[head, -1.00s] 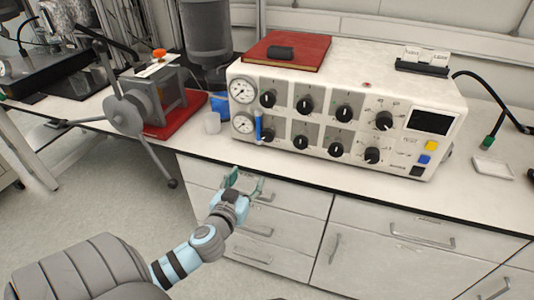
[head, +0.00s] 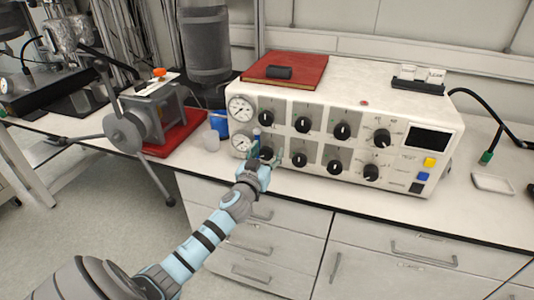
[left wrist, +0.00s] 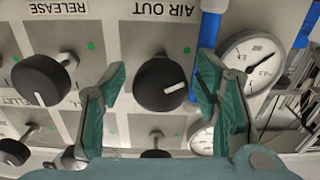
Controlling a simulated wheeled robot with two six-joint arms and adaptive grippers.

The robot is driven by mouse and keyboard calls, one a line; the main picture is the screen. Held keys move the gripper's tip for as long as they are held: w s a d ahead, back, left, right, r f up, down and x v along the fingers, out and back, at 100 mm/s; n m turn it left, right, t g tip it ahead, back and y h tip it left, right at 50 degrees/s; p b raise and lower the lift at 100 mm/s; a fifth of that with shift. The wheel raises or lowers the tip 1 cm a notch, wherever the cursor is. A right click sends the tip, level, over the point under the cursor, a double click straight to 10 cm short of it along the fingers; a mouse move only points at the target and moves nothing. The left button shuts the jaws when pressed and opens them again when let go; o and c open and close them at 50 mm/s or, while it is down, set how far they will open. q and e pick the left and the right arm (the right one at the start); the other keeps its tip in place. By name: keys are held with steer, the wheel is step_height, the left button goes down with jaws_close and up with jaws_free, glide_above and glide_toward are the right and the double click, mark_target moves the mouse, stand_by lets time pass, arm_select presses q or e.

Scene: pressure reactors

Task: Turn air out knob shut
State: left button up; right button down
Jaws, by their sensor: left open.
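The air out knob (left wrist: 161,84) is round and black with a white mark. In the upside-down left wrist view its mark points to the right, and the AIR OUT label is above it. In the head view the knob (head: 266,153) is the leftmost of the lower row on the white control box (head: 345,95), partly covered by my gripper. My left gripper (head: 265,149) is open in front of it. In the left wrist view its green fingers (left wrist: 160,92) stand on either side of the knob, with gaps showing. Contact is not visible. My right gripper is out of view.
A blue-handled valve (left wrist: 208,40) is close to one finger. Two gauges (head: 241,109) sit left of the knobs. The release knob (left wrist: 42,80) is a neighbour. A blue cup (head: 219,124) and a red-based stand (head: 180,133) are on the bench to the left.

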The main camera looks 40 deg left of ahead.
arm_select(q)
steer(key=c, duration=1.2)
